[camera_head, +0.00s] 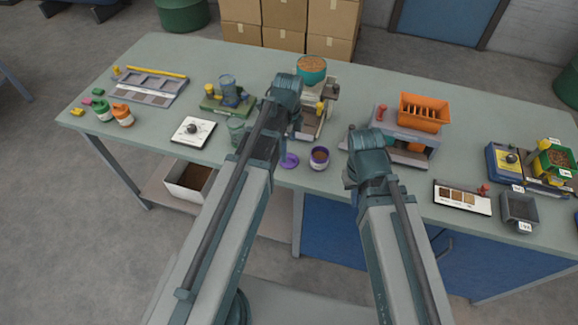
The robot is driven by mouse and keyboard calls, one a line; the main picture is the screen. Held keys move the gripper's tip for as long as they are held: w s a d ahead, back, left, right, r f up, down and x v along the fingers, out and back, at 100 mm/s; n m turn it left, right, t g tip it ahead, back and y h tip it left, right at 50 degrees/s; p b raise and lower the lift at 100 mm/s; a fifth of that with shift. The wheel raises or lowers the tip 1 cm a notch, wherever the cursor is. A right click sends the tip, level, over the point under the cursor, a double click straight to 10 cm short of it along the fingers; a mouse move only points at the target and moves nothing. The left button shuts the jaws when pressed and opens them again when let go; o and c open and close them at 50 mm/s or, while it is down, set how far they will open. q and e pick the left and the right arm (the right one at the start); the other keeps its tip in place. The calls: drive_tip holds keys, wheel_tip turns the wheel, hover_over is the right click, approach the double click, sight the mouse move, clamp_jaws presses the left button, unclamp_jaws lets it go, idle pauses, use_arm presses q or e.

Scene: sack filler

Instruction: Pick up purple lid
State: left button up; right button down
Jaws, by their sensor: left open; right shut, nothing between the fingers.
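The purple lid (289,160) lies flat on the table near its front edge, just right of my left arm. A small purple-rimmed pot (319,158) with brown contents stands open, just right of the lid. My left arm reaches over the table left of the lid, its teal joint beyond it. My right arm ends in a teal joint to the right of the pot. I cannot make out the fingers of either gripper; the arm links hide whatever is beneath them.
A machine with a teal hopper (312,70) stands behind the lid, partly hidden by my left arm. An orange-topped machine (424,113) stands to the right. A white dial box (193,132) and green and orange bottles are to the left. The table's front edge is close to the lid.

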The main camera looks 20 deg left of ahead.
sight(289, 156)
use_arm(q)
drive_tip(key=shift+f, duration=0.55)
use_arm(e)
drive_tip(key=shift+f, duration=0.5)
drive_tip(key=shift+f, duration=0.1)
use_arm(q)
drive_tip(key=f+b, duration=0.1)
drive_tip(key=b, duration=0.1)
drive_tip(key=f+b, duration=0.1)
drive_tip(key=f, duration=0.1)
drive_tip(key=f+b, duration=0.2)
drive_tip(key=shift+w+f+b, duration=0.15)
drive_tip(key=shift+w+b, duration=0.1)
drive_tip(key=shift+b, duration=0.05)
use_arm(e)
wheel_tip(289, 156, down, 5)
drive_tip(key=shift+f, duration=0.1)
